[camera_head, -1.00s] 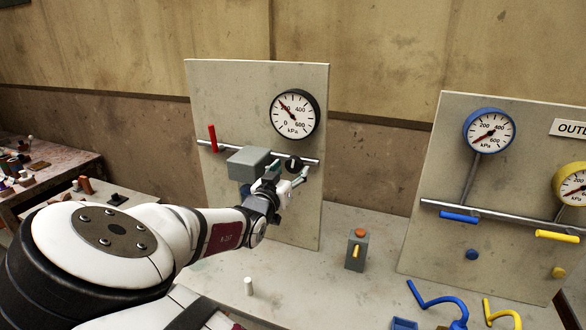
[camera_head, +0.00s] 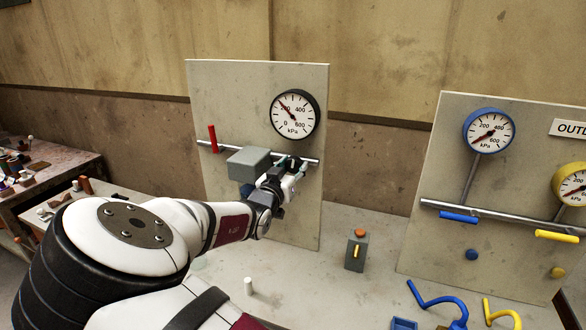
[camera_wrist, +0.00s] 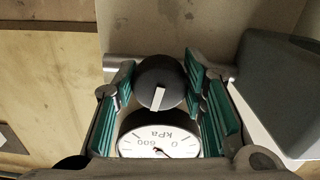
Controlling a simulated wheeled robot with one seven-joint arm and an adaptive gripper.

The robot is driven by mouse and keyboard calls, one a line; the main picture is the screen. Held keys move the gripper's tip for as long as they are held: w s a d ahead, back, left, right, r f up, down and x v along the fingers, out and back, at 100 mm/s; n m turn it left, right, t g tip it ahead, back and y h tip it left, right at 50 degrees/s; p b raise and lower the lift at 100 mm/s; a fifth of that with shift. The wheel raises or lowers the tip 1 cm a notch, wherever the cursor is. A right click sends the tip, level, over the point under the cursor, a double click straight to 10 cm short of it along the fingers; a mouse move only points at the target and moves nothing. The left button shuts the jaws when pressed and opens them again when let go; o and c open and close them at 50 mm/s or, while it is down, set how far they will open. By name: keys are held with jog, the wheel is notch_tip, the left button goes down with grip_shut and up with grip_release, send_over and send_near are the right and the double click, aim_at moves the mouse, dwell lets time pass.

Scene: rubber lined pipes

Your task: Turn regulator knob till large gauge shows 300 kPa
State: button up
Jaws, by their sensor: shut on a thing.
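The large gauge (camera_head: 295,114), white-faced with a black rim, is on the left panel. Its red needle points up-left, near the 200 mark. The black regulator knob (camera_wrist: 160,82) with a white pointer mark shows in the wrist view. My gripper (camera_head: 298,165) is shut on the knob, its green pads on either side of it in the wrist view (camera_wrist: 163,85). My gripper hides most of the knob in the head view. The gauge face also shows upside down in the wrist view (camera_wrist: 158,142), partly cut off.
A grey box (camera_head: 249,163) sits on the pipe just left of my gripper, with a red lever (camera_head: 212,138) farther left. A grey switch box (camera_head: 357,251) stands on the table. The right panel (camera_head: 425,180) carries blue and yellow gauges.

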jog(key=m+p, duration=0.1)
jog(key=m, duration=0.8)
jog(key=shift+w+a+m+p, duration=0.1)
jog(key=shift+a+m+p, duration=0.1)
jog(key=shift+m+p, duration=0.1)
dwell(0.5)
jog(key=o, duration=1.2)
jog(key=shift+c, duration=0.2)
jog(key=v, duration=1.2)
